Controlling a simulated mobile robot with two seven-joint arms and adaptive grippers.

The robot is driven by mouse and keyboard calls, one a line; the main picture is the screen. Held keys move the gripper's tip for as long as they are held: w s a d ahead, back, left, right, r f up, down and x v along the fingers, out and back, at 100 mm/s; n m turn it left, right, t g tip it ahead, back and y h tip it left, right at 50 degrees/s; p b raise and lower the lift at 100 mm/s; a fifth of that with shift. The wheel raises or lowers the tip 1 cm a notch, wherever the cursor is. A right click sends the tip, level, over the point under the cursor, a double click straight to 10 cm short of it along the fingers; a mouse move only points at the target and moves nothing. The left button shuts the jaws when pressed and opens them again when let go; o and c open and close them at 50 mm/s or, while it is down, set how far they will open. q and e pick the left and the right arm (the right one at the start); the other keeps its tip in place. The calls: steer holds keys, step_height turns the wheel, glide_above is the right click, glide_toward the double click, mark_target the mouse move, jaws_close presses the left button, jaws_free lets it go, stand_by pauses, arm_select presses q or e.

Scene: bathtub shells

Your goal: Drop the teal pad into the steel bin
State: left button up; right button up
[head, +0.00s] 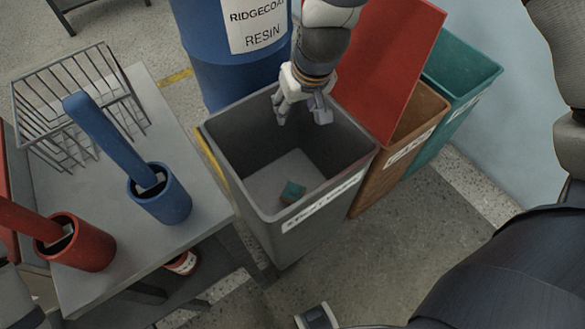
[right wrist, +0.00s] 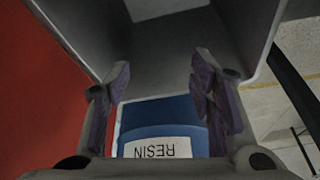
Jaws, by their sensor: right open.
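My right gripper (head: 302,112) is over the back part of the bin's opening. Its fingers are spread and empty, apart from the pad. In the right wrist view the open fingers (right wrist: 163,95) have nothing between them, and the bin's grey wall (right wrist: 160,55) shows beyond. The pad cannot be made out there. My left gripper is not in view.
A blue resin drum (head: 225,75) stands behind the bin. Brown (head: 385,155) and teal (head: 470,75) bins stand to the right, with a red panel (head: 390,60) above the brown one. A table (head: 110,280) at left holds a wire basket (head: 75,100) and blue (head: 160,200) and red (head: 80,245) holders.

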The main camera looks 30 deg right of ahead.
steer(key=v, duration=1)
steer(key=shift+r, duration=0.1)
